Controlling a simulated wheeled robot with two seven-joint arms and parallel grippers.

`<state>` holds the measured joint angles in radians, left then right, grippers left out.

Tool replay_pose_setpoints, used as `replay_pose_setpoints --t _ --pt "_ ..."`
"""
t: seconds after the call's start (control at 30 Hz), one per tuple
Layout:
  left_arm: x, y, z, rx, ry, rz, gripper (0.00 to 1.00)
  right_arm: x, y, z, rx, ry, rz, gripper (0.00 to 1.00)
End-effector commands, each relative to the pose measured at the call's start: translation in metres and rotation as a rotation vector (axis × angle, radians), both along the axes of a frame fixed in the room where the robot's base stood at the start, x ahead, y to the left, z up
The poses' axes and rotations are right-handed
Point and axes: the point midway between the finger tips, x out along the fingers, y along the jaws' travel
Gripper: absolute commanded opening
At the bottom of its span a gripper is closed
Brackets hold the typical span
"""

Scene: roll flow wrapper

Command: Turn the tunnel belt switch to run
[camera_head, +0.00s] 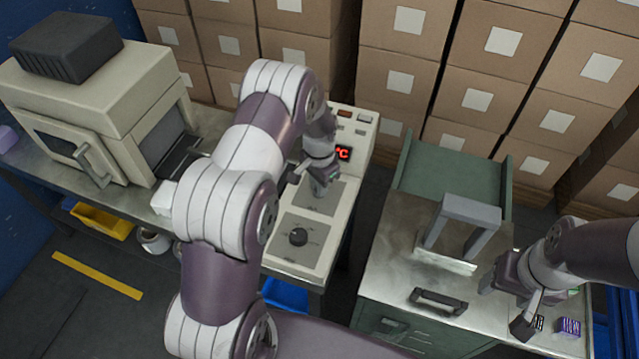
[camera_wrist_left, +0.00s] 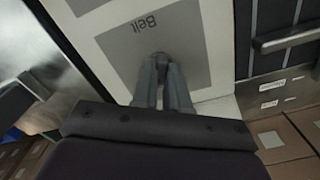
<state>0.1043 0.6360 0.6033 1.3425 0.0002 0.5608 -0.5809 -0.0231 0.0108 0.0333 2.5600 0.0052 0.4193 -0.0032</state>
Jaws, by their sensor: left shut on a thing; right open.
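The control panel (camera_head: 330,255) stands at the middle of the head view. In the left wrist view a grey plate labelled "Belt" (camera_wrist_left: 160,35) carries a dark switch knob (camera_wrist_left: 162,57). My left gripper (camera_wrist_left: 162,72) is shut on this knob, its fingertips on either side of it. In the head view my left gripper (camera_head: 321,190) reaches down onto the upper grey plate, and hides the knob there. The knob's setting cannot be read. My right gripper (camera_head: 528,312) is open, low over the bench at the right.
A beige tunnel machine (camera_head: 100,110) stands at the left. A metal bench (camera_head: 395,260) holds a grey frame (camera_head: 470,210). Stacked cartons (camera_head: 400,80) fill the back.

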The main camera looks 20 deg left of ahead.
Motion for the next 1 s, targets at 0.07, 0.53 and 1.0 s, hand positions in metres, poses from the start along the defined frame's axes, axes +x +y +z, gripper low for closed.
replay_pose_setpoints --t 0.07,0.53,1.0 --pt "0.001 0.001 0.002 0.000 -0.004 -0.004 0.00 0.000 0.000 0.000 0.000 0.000 0.000 0.62" --pt "0.001 0.000 0.002 0.000 -0.004 -0.006 0.39 0.000 0.000 0.000 0.000 0.000 0.000 0.62" --pt "0.002 0.001 0.043 0.001 -0.009 -0.005 0.39 0.000 0.000 -0.009 0.000 0.000 0.000 0.62"
